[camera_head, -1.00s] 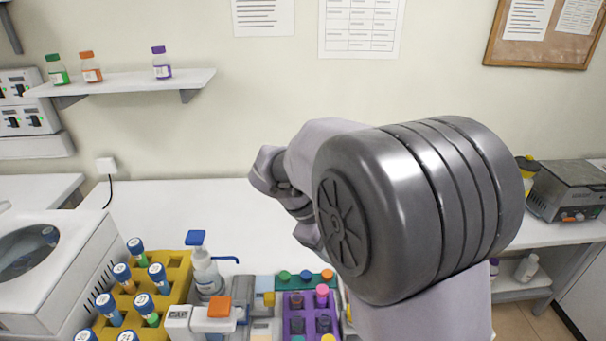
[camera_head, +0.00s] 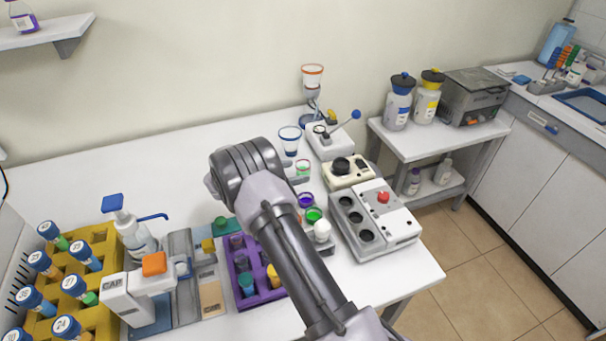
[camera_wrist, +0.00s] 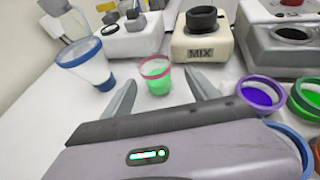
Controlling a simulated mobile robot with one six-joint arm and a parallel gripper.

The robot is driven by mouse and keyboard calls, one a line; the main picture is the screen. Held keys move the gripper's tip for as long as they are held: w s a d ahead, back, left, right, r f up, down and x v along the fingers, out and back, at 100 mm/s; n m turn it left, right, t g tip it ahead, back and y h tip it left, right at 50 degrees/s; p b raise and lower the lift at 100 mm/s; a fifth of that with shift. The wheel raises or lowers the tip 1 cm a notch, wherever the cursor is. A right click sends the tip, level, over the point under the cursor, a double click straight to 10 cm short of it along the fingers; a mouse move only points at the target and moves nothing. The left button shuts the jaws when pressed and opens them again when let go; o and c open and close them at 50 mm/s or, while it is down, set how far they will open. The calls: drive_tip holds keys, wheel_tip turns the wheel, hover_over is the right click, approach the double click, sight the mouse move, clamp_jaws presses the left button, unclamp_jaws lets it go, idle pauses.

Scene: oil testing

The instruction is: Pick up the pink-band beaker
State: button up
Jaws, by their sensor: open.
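The pink-band beaker (camera_wrist: 155,82) holds green liquid and stands upright on the white bench in the wrist view. In the head view it shows small and partly covered by my arm (camera_head: 303,166). My gripper (camera_wrist: 160,80) is open and empty. Its two fingers point toward the pink-band beaker, one on each side of it in the picture. Whether the beaker is between the fingertips or just beyond them I cannot tell. In the head view my arm hides most of the gripper.
A blue-band beaker (camera_wrist: 88,68) stands left of the pink one. A purple-band beaker (camera_wrist: 258,95) and a green-band beaker (camera_wrist: 307,97) stand to the right. The MIX device (camera_wrist: 201,47) is behind. A purple rack (camera_head: 262,296) sits nearer on the bench.

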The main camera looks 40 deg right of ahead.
sight(298, 169)
drive_tip(key=x, duration=0.1)
drive_tip(key=b+x, duration=0.1)
drive_tip(key=x, duration=0.1)
drive_tip(key=b+x, duration=0.1)
drive_tip(key=x, duration=0.1)
drive_tip(key=shift+w+d+f, duration=0.15)
drive_tip(key=shift+w, duration=0.1)
drive_tip(key=shift+d, duration=0.1)
drive_tip(key=shift+r, duration=0.2)
drive_tip(key=shift+c, duration=1.3)
drive_tip(key=c, duration=1.2)
drive_tip(key=shift+r, duration=0.1)
drive_tip(key=shift+c, duration=0.2)
